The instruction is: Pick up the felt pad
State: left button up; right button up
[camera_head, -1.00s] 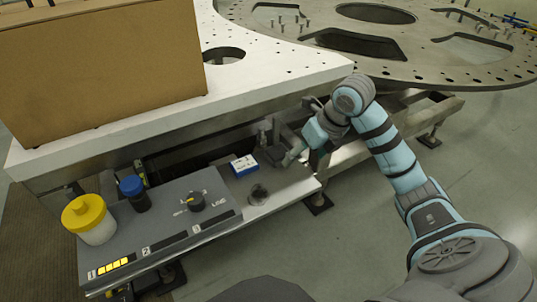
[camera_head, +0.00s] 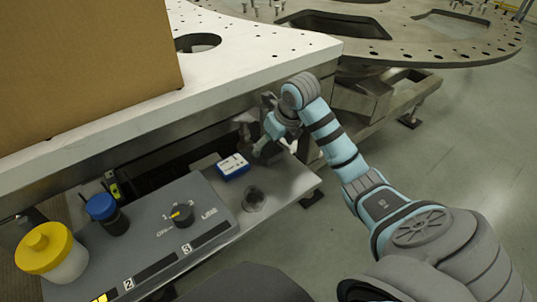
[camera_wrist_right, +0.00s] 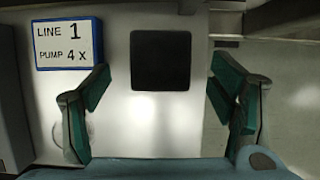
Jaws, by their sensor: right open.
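The felt pad (camera_wrist_right: 161,60) is a dark, flat square lying on the pale metal shelf in the right wrist view. My right gripper (camera_wrist_right: 162,86) is open and empty, with one green-padded finger to each side of the pad and the pad between and slightly beyond the fingertips. I cannot tell the height of the fingers above the shelf. In the head view my right gripper (camera_head: 256,141) is small and sits over the shelf's back right part, where I cannot make out the pad. My left gripper is not in view.
A blue-edged label block (camera_head: 233,167) reading "LINE 1 PUMP 4 x" lies left of the gripper. A small round clear item (camera_head: 254,199) stands in front. A grey control panel (camera_head: 150,235), blue-capped bottle (camera_head: 104,212) and yellow-lidded jar (camera_head: 48,250) are left. A white plate (camera_head: 250,50) overhangs behind.

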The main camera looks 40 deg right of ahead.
aim_at(270, 149)
jog(key=x, duration=0.3)
jog(key=shift+w+f+b, duration=0.1)
jog(key=shift+f+b, duration=0.1)
jog(key=shift+b, duration=0.2)
jog(key=shift+c, duration=0.6)
jog(key=shift+r, duration=0.1)
jog(key=c, duration=1)
jog(key=shift+c, duration=0.2)
notch_tip(270, 149, up, 8)
jog(key=p, duration=0.3)
jog(key=shift+r, duration=0.1)
notch_tip(270, 149, up, 12)
jog(key=p, duration=1)
jog(key=shift+p, duration=0.3)
